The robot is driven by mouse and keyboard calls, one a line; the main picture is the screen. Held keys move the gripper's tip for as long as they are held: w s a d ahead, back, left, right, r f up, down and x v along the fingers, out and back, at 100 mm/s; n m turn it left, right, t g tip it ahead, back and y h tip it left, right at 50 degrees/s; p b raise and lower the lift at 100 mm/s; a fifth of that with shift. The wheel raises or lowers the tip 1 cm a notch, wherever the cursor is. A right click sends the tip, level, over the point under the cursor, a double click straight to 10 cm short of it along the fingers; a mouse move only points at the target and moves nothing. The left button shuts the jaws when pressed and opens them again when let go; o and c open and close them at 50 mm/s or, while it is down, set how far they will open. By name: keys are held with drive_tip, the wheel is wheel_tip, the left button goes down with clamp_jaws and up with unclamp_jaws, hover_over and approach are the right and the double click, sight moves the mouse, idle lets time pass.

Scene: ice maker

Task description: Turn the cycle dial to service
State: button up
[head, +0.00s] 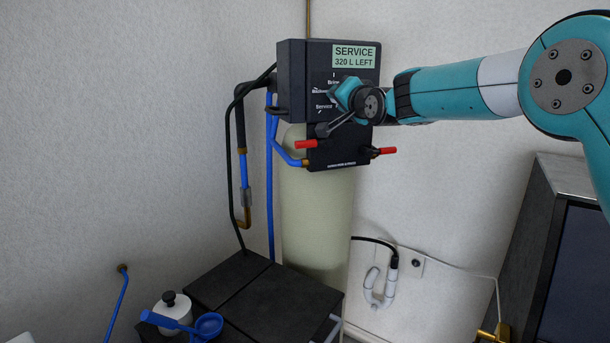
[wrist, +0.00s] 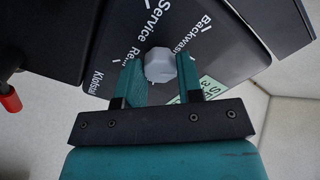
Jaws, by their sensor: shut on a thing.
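The cycle dial (wrist: 160,65) is a light grey faceted knob on the dark face of the control head (wrist: 95,72). Printed labels ring it in the wrist view, among them Service and Backwash. My gripper (wrist: 160,78) is shut on the dial, with one teal finger on each side of it. In the head view my gripper (head: 345,97) is at the front of the control head (head: 290,80) and hides the dial. The display (head: 355,57) reads SERVICE, 320 L LEFT. I cannot tell where the dial points.
Below the control head are a black valve block (head: 338,154) with red handles (head: 305,144) and a pale tank (head: 318,215). Hoses hang at its left. A white jar (head: 172,310) and a blue scoop (head: 207,325) are at the lower left. A dark cabinet (head: 535,235) stands at right.

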drive_tip(key=shift+f, duration=0.1)
drive_tip(key=shift+n+b, duration=0.85)
drive_tip(key=shift+n, duration=0.55)
drive_tip(key=n+b, duration=0.1)
drive_tip(key=n, duration=0.2)
drive_tip(key=shift+b, duration=0.3)
drive_tip(key=shift+n+b, duration=0.55)
drive_tip(key=shift+n, duration=0.85)
